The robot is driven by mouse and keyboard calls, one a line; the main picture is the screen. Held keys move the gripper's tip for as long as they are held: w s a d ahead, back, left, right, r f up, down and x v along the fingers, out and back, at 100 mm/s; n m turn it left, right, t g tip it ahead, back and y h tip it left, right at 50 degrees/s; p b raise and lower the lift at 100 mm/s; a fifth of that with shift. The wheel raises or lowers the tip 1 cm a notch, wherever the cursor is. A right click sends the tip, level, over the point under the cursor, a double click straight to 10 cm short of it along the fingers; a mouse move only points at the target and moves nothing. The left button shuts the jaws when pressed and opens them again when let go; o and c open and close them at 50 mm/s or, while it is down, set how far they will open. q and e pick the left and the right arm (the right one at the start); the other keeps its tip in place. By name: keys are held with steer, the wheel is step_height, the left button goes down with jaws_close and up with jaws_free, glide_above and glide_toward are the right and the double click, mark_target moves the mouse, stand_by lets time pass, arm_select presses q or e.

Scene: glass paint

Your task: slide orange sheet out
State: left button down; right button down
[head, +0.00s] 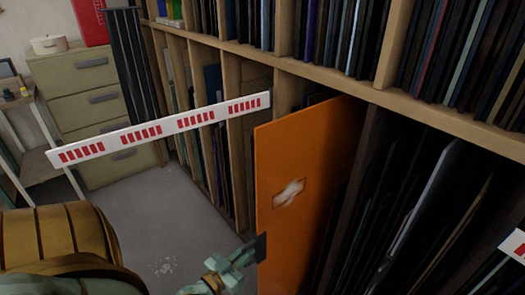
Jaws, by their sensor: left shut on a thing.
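The orange sheet (305,170) stands upright in a lower slot of the wooden rack, with its near part sticking out past the rack front. A small pale label with a smudge or mark shows on its face. My left gripper (259,248) is shut on the sheet's near vertical edge, low down. A dark finger pad lies against the orange face; the other finger is hidden. The sheet's back part is hidden inside the slot. My right gripper is not in view.
A white strip with red bars (160,130) crosses in front of the rack, left of the sheet; another (516,246) shows at the right edge. Dark sheets (400,215) fill the slot to the right. A drawer cabinet (82,100) stands back left. Grey floor (185,215) is clear between.

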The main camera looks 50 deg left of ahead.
arm_select(q)
steer(key=s, duration=0.5)
steer(key=shift+a+p, duration=0.15)
steer(key=shift+p, duration=0.25)
steer(key=shift+f, duration=0.1)
steer(key=c, duration=1.6)
jaws_free()
steer(key=shift+c, duration=0.2)
steer(key=s+d+p, duration=0.1)
steer(key=s+d, duration=0.1)
steer(key=s, duration=1.4)
